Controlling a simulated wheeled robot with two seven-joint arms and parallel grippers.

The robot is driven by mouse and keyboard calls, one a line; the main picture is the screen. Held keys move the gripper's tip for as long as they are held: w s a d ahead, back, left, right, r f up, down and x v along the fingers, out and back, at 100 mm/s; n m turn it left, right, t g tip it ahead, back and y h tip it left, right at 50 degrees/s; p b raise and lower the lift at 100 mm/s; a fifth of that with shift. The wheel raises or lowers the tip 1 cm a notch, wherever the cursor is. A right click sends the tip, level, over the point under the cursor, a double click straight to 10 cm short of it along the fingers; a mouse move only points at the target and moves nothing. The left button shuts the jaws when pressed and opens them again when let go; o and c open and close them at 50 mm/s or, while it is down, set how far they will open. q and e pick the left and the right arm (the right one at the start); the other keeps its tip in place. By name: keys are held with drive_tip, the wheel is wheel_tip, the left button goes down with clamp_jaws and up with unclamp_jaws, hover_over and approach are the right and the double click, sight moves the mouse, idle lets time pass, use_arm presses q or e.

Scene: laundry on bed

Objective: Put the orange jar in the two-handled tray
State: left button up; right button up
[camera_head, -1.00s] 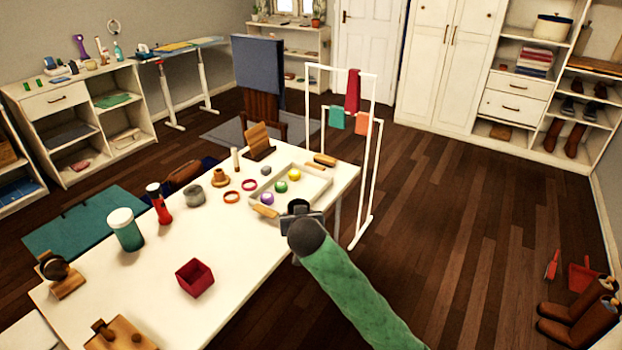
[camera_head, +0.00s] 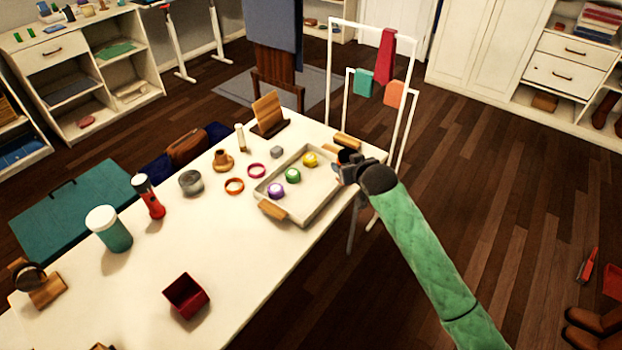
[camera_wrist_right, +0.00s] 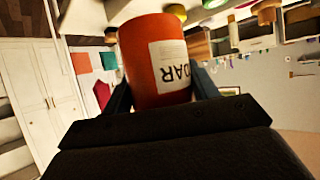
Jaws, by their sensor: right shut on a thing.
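The two-handled tray (camera_head: 312,196) is a pale rectangular tray with a wooden handle at each end. It lies near the far right end of the white table and holds purple, green and yellow lidded jars. My right gripper (camera_head: 345,170) is at the tray's right long side, seemingly above the rim; its height is hard to judge. In the right wrist view, the gripper (camera_wrist_right: 162,88) is shut on the orange jar (camera_wrist_right: 150,62), which has a white label. In the head view the gripper mostly hides this jar. My left gripper is not in view.
A grey jar (camera_head: 276,152), a magenta ring (camera_head: 256,170) and an orange ring (camera_head: 234,185) lie left of the tray. A wooden stand (camera_head: 270,120) is behind it. A white rack (camera_head: 331,65) with hanging cloths stands beyond the table's right end.

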drive_tip(key=shift+s+a+r, duration=0.15)
drive_tip(key=shift+s+r, duration=0.1)
drive_tip(key=shift+r, duration=0.2)
drive_tip(key=shift+a+r, duration=0.1)
drive_tip(key=p, duration=0.4)
hover_over(313, 187)
wheel_tip(313, 187, down, 7)
drive_tip(key=shift+f+p, duration=0.55)
drive_tip(key=shift+f, duration=0.3)
drive_tip(key=shift+f+p, duration=0.45)
drive_tip(key=shift+f, duration=0.85)
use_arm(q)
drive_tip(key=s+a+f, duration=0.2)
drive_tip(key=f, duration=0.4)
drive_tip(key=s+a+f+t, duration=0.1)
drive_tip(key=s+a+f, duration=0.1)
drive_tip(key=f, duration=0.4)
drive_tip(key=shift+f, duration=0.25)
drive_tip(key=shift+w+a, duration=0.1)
use_arm(e)
drive_tip(key=shift+f, duration=0.2)
drive_tip(key=o, duration=1.1)
drive_tip(key=shift+o, duration=0.2)
